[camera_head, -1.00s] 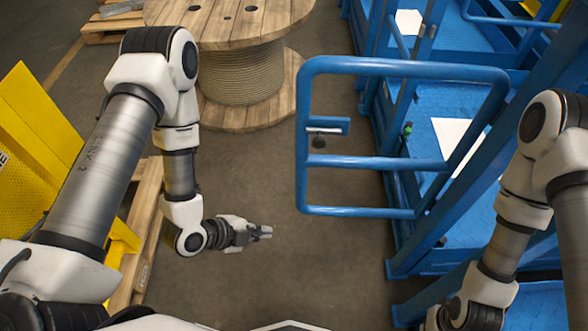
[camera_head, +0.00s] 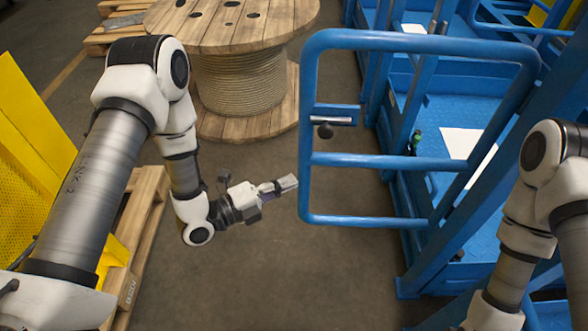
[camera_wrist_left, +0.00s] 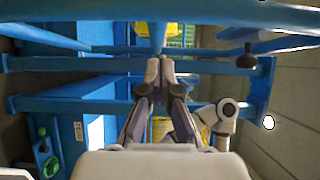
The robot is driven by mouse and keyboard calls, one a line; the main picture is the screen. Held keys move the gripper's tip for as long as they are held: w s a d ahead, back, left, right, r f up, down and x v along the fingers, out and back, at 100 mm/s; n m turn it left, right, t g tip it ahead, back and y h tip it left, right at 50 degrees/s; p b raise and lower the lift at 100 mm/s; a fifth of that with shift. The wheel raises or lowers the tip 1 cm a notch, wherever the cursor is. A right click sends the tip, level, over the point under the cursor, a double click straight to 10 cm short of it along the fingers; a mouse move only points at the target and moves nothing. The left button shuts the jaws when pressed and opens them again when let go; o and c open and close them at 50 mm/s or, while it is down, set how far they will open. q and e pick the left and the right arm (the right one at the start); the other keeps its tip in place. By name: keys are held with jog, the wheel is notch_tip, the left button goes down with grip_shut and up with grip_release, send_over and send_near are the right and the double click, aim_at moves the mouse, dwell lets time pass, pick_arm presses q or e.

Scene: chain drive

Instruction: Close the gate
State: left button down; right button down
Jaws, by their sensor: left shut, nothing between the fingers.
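The blue tubular gate (camera_head: 308,130) stands swung out from the blue platform frame, over the open floor in the head view. A latch plate with a black knob (camera_head: 325,131) sits on its free-end post. My left gripper (camera_head: 292,184) is shut and empty, just left of that post near the lower bars; whether it touches the post I cannot tell. In the left wrist view, the shut fingers (camera_wrist_left: 160,70) point at blue bars, and a black knob (camera_wrist_left: 238,60) shows at upper right. My right arm shows at the right edge of the head view; its gripper is out of frame.
A wooden cable spool (camera_head: 240,75) stands behind on the floor. A yellow panel (camera_head: 30,150) and a wooden pallet (camera_head: 135,240) are at the left. The blue platform (camera_head: 455,110) is at the right. The floor below the gate is clear.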

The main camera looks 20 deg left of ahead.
aim_at(309, 162)
pick_arm(q)
jog(key=shift+w+d, duration=0.2)
jog(key=shift+w, duration=1)
jog(key=shift+w+d, duration=0.2)
jog(key=shift+w, duration=0.95)
jog(key=shift+w, duration=0.1)
